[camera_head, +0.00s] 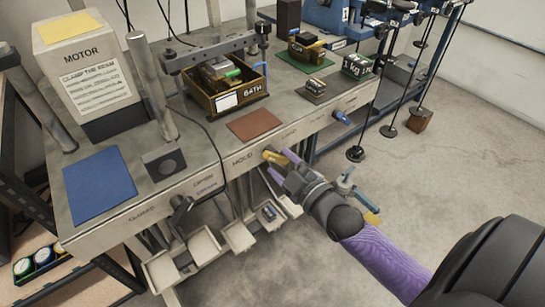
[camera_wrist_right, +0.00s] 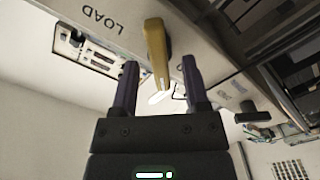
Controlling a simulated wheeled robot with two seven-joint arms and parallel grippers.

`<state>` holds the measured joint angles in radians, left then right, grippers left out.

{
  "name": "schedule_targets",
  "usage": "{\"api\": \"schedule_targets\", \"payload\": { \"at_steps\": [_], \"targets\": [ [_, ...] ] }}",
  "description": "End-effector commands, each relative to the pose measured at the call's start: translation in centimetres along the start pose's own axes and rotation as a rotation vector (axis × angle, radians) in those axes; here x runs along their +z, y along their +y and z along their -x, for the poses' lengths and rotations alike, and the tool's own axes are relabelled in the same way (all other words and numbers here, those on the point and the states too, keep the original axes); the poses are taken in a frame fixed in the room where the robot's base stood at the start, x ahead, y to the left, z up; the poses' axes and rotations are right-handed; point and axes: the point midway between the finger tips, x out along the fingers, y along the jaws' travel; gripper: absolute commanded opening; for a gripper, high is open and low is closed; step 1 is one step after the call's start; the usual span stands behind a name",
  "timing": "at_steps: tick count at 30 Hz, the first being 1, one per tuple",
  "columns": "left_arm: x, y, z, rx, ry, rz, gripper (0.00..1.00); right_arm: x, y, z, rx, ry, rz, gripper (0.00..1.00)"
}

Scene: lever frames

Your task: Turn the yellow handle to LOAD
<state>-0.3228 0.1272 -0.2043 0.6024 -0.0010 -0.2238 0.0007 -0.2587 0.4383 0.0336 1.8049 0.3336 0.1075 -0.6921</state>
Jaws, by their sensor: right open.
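The yellow handle (camera_head: 273,156) is on the front edge of the workbench, just right of the HOLD label (camera_head: 243,160). In the right wrist view the handle (camera_wrist_right: 157,52) is a long yellow bar, with the LOAD label (camera_wrist_right: 104,18) to its left on the panel. My right gripper (camera_head: 281,162) reaches it from the lower right and partly hides it. In the right wrist view its two dark purple fingers (camera_wrist_right: 161,80) are apart, and the handle's free end reaches between them with gaps on both sides. My left gripper is not in view.
The bench holds a BATH tray (camera_head: 258,92), a brown mat (camera_head: 254,126), a blue mat (camera_head: 100,186) and a MOTOR box (camera_head: 88,75). A black knob (camera_head: 181,203) and a blue knob (camera_head: 342,117) stick out of the front edge. White bins (camera_head: 238,236) hang below.

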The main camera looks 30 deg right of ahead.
Motion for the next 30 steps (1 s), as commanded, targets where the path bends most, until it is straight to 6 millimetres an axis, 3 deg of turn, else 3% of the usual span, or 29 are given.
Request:
{"api": "schedule_targets", "payload": {
  "at_steps": [6,15,23,24,30],
  "targets": [
    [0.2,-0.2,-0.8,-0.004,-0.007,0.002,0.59,0.1,-0.1,-2.5,0.0,-0.001,0.0,0.59],
    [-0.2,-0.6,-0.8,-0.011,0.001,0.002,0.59,0.0,0.0,-2.8,0.0,-0.001,0.0,0.59],
    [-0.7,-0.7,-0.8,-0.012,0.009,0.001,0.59,0.0,0.0,-2.8,0.0,0.0,0.0,0.04],
    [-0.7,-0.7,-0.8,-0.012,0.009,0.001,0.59,0.0,0.0,-2.8,0.0,0.0,0.0,0.0],
    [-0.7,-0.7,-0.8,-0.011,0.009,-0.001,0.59,0.0,0.0,-2.8,0.0,-0.001,-0.003,0.0]
  ]
}}
